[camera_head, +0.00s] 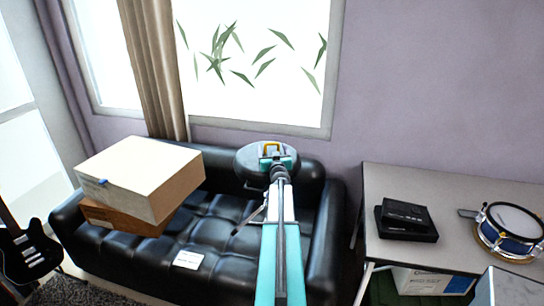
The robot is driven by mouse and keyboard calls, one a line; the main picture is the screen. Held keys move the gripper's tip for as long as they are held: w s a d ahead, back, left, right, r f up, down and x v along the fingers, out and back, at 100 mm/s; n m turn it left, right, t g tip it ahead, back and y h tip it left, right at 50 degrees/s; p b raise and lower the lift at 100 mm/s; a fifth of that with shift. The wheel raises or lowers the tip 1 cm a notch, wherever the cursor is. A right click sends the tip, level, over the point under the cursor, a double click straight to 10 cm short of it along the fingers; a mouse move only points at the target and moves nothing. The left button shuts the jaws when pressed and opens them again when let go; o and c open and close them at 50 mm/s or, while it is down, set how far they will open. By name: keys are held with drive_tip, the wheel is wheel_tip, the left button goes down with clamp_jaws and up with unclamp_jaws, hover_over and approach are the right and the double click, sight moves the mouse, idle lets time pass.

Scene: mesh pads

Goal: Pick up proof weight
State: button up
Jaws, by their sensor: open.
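A small object with a yellow, arch-shaped top (271,147) stands on the round dark seat of a stool (247,160). It is the only thing I see that could be the proof weight, but it is too small and too covered to be sure. My gripper (277,160) is open, at the end of my teal and grey arm. It appears right at the near side of the yellow-topped object and hides its lower part. I cannot tell whether the fingers touch it or stand around it.
A black sofa (215,215) stands behind the stool, with stacked boxes (145,170) on its left and a white card (187,260). A grey table (455,195) at right holds black devices (405,218) and a drum (510,230). A dark guitar (28,255) is far left.

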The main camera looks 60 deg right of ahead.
drive_tip(key=c, duration=2)
drive_tip(key=shift+r, duration=0.15)
clamp_jaws()
drive_tip(key=shift+r+p, duration=0.4)
drive_tip(key=shift+r, duration=1.3)
drive_tip(key=w+a+r+b+v, duration=0.1)
drive_tip(key=v, duration=1.4)
drive_tip(key=shift+s+a+r, duration=0.15)
drive_tip(key=shift+a+r, duration=0.1)
drive_tip(key=shift+a, duration=0.05)
